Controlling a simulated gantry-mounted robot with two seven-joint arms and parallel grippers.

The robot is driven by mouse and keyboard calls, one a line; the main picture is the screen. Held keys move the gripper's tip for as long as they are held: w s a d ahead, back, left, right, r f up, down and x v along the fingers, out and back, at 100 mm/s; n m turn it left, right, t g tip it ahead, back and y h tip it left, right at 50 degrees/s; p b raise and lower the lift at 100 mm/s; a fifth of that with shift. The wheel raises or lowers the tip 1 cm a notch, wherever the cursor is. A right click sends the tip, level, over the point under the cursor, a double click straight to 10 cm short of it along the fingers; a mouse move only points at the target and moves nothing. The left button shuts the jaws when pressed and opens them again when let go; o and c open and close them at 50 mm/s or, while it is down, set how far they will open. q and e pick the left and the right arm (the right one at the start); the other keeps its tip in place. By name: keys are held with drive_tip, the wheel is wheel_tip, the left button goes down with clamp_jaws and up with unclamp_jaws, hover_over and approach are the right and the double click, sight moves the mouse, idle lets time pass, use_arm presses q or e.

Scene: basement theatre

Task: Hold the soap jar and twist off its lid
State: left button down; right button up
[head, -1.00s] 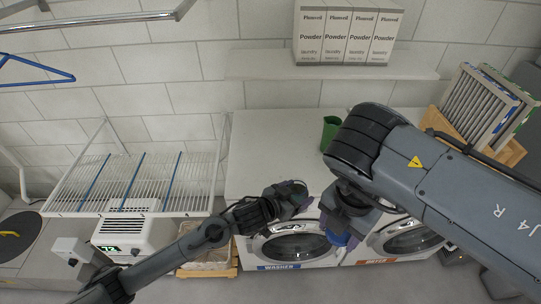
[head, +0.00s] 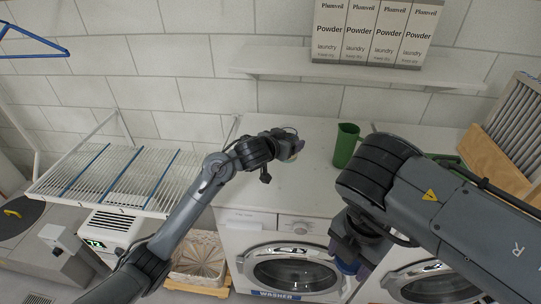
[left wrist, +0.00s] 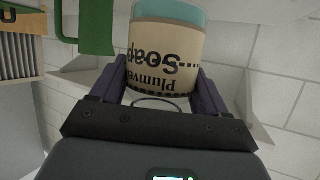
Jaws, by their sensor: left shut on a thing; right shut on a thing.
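My left gripper (head: 290,146) is shut on the soap jar (left wrist: 165,58), over the white washer top. In the left wrist view the jar has a beige label reading "Plumveil Soap", upside down in the picture, and a teal band at the picture's top. The gripper's purple fingers (left wrist: 160,88) press on both sides of it. In the head view only a small part of the jar (head: 293,157) shows. My right gripper (head: 350,262) is apart from the jar, low in front of the machines, shut on a blue thing (head: 348,268) that looks like the lid, mostly hidden.
A green jug (head: 346,146) stands on the washer top right of the jar. The washer (head: 290,272) is below. Powder boxes (head: 372,35) stand on a wall shelf (head: 350,75). A drying rack (head: 115,180) is at left; a wooden crate (head: 495,158) with filters is at right.

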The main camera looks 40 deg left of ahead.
drive_tip(key=shift+r, duration=0.1)
use_arm(q)
drive_tip(key=shift+w+a+f, duration=0.45)
drive_tip(key=shift+a+f, duration=1)
drive_tip(key=shift+f, duration=0.1)
drive_tip(key=shift+w+a+f, duration=0.4)
drive_tip(key=shift+a+f, duration=1)
drive_tip(key=shift+f, duration=0.2)
drive_tip(key=shift+w+a+f, duration=0.45)
drive_tip(key=shift+a+f, duration=1)
drive_tip(key=shift+f, duration=0.1)
drive_tip(key=shift+f, duration=0.1)
unclamp_jaws()
